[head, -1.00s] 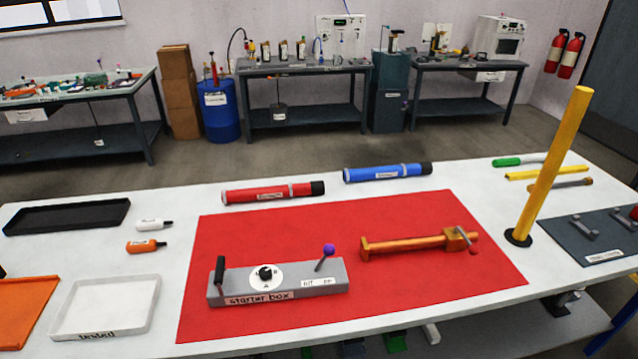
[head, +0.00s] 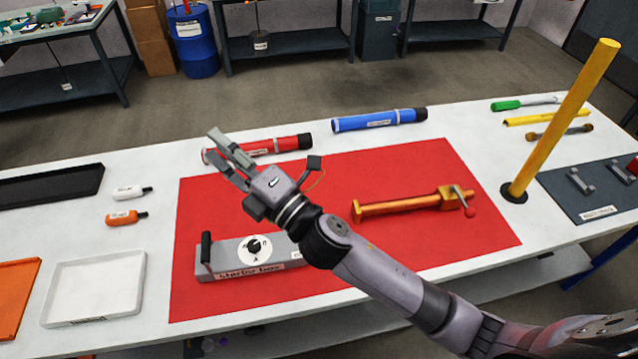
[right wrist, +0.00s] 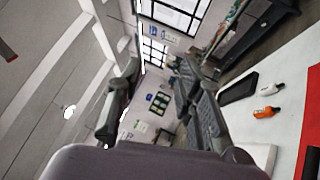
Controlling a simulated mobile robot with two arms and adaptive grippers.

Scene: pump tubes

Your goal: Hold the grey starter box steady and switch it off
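The grey starter box (head: 215,264) lies on the red mat (head: 330,285) in the head view. It has a black handle upright at its left end and a white dial with a black knob (head: 254,245). My right arm hides the box's right end and the purple-knobbed lever there. My right gripper (head: 211,146) is above and behind the box, pointing to the left, not touching it. Its two fingers are apart with nothing between them, as the right wrist view (right wrist: 158,105) also shows. My left gripper is not in view.
A red tube (head: 285,145) and a blue tube (head: 378,120) lie behind the mat. An orange clamp (head: 400,205) lies on the mat to the right. A yellow post (head: 565,115) stands at the right. A white tray (head: 52,315) and small bottles are at the left.

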